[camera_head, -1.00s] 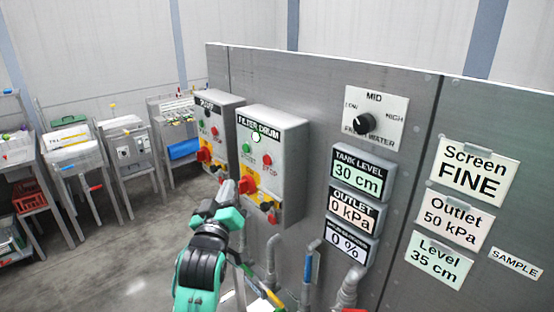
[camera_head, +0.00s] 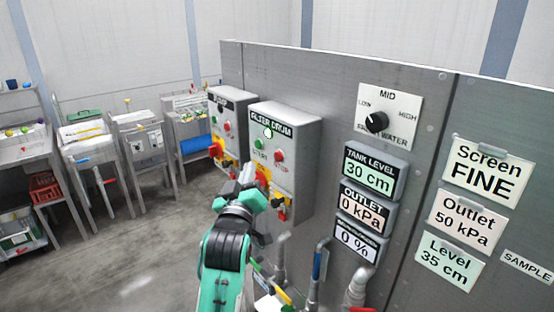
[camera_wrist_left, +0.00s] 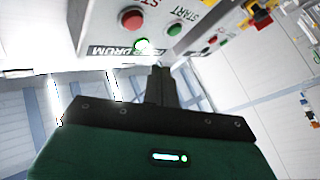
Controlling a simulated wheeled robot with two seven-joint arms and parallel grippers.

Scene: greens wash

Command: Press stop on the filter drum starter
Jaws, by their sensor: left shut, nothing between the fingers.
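The filter drum starter (camera_head: 309,153) is a grey box on the steel panel. Its face carries a lit pale lamp (camera_head: 267,132), a green start button (camera_head: 258,143), a red stop button (camera_head: 278,155) and a red-and-yellow switch (camera_head: 264,174), partly hidden by my gripper. My left gripper (camera_head: 248,172) is shut and empty, in front of the lower left of the box. In the left wrist view, the shut fingertips (camera_wrist_left: 157,68) show near the lamp (camera_wrist_left: 141,46), with the red stop button (camera_wrist_left: 132,20) and green start button (camera_wrist_left: 174,29) beyond, upside down. I cannot tell any contact.
A second, similar starter (camera_head: 228,110) is left of it. Right are a selector knob (camera_head: 376,122), display boxes (camera_head: 369,172) and signs (camera_head: 486,172). Pipes with valve handles (camera_head: 320,262) stand below. Tables (camera_head: 92,155) line the left, with open floor between.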

